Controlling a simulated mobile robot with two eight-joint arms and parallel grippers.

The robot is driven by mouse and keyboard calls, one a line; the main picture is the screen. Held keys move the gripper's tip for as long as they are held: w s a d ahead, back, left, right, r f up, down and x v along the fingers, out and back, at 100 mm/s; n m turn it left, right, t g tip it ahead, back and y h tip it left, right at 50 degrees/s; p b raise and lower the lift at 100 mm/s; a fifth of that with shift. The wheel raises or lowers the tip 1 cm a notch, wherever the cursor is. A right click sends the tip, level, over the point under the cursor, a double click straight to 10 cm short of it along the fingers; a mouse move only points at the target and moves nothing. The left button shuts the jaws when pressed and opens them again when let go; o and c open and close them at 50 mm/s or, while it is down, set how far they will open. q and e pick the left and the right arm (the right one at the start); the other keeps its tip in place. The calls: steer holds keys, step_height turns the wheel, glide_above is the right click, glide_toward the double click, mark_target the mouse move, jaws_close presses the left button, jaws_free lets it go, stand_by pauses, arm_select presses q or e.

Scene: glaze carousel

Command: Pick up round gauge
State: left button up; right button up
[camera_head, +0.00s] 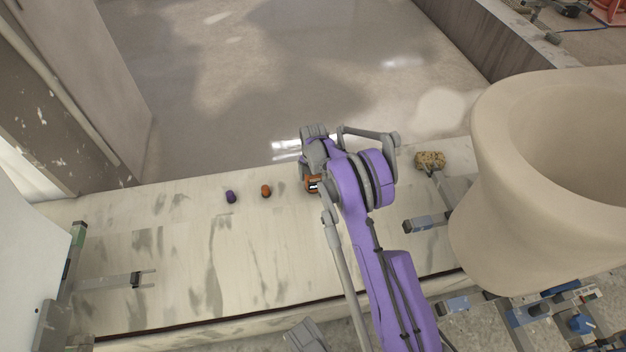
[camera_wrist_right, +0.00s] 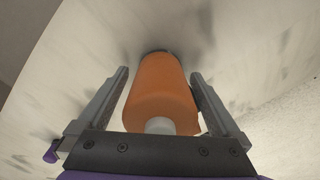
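An orange rounded item (camera_head: 313,185) with a dark and white face stands on the pale worktop, partly hidden by my right arm. I take it for the round gauge, though its dial cannot be read. In the right wrist view an orange cylinder-like body (camera_wrist_right: 160,90) with a white round end lies between the fingers. My right gripper (camera_wrist_right: 160,74) is open around it, with a narrow gap showing near the fingertips. In the head view the right gripper is mostly hidden behind its own wrist.
A small orange and dark item (camera_head: 266,191) and a purple one (camera_head: 231,197) stand to the left on the worktop (camera_head: 180,240). A sponge-like block (camera_head: 430,160) lies to the right. A large beige vessel (camera_head: 485,200) fills the right side. The left worktop is mostly clear.

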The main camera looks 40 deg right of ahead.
steer(key=c, duration=1.2)
steer(key=shift+r, duration=0.15)
